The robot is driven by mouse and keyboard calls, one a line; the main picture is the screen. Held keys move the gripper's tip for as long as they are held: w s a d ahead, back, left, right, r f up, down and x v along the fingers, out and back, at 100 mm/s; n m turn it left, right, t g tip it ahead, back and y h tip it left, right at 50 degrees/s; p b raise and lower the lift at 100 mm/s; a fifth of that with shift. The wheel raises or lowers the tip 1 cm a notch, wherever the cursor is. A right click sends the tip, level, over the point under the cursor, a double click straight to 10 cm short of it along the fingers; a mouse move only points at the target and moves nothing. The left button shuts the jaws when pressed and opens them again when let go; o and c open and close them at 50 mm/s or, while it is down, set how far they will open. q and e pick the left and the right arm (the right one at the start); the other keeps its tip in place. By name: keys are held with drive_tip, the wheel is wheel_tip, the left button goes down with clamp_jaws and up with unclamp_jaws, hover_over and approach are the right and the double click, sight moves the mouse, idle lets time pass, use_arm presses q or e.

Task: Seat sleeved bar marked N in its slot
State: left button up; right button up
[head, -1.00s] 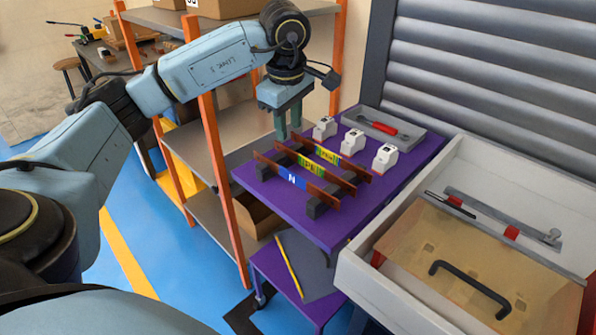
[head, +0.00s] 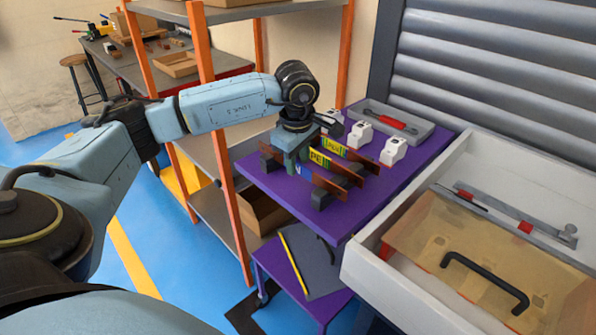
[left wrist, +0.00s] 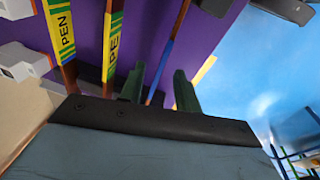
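The sleeved bar marked N (head: 298,170) has a blue sleeve and copper ends and lies on black supports on the purple cart top. It is mostly hidden behind my left gripper (head: 291,163) in the head view. In the left wrist view the blue-sleeved bar (left wrist: 166,55) runs between the two separated green fingers of my left gripper (left wrist: 160,85). The gripper is open; I cannot tell whether the fingers touch the bar. Beside it lie the PE bar (left wrist: 113,43) and the PEN bar (left wrist: 62,30), both with green-yellow sleeves. My right gripper is not in view.
Several white blocks (head: 393,151) stand behind the bars, near a grey tray with a red-handled tool (head: 395,122). A white drawer (head: 362,268) on the right holds a tan board with a black handle (head: 485,280). An orange-posted shelf (head: 222,195) stands on the left.

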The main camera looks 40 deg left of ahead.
use_arm(q)
drive_tip(key=shift+f, duration=0.5)
clamp_jaws()
drive_tip(key=shift+w+r, duration=0.1)
